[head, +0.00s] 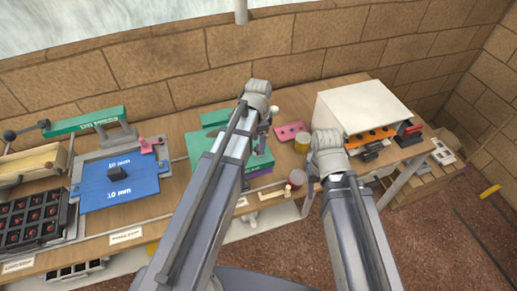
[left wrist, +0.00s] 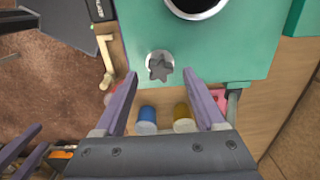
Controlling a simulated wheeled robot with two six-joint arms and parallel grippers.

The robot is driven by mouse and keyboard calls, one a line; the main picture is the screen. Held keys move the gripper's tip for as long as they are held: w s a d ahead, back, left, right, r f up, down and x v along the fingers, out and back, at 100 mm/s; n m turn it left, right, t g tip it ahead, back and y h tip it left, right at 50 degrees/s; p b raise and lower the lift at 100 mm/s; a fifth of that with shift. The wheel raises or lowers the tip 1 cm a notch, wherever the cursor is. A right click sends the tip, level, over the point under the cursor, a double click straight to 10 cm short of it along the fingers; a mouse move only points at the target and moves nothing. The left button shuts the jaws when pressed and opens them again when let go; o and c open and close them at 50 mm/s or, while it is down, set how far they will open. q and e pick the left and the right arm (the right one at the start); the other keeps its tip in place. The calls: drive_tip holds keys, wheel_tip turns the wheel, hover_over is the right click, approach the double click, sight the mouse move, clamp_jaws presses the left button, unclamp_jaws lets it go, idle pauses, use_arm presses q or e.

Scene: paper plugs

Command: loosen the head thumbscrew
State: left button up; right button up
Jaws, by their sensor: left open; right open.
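The head thumbscrew (left wrist: 160,66) is a grey star-shaped knob on a pale round mount at the edge of the green machine head (left wrist: 185,35). In the head view, the green machine (head: 203,144) is partly covered by my left arm, and the thumbscrew cannot be seen. My left gripper (left wrist: 160,74) is open, its two fingers on either side of the thumbscrew in the left wrist view. I cannot tell whether they touch it. What look like the fingers of my right gripper (left wrist: 40,138) are at the lower left, open and away from the machine.
A yellow-topped tin (head: 301,143) and a red-topped tin (head: 297,179) stand right of the machine. A pink block (head: 291,131) lies behind them. A white box (head: 362,105) stands on the right. A blue mat (head: 119,190) and a black tray (head: 35,218) are left.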

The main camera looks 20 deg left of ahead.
use_arm(q)
drive_tip(key=shift+f+b, duration=1.05)
drive_tip(key=shift+f, duration=0.15)
drive_tip(key=shift+c, duration=0.3)
clamp_jaws()
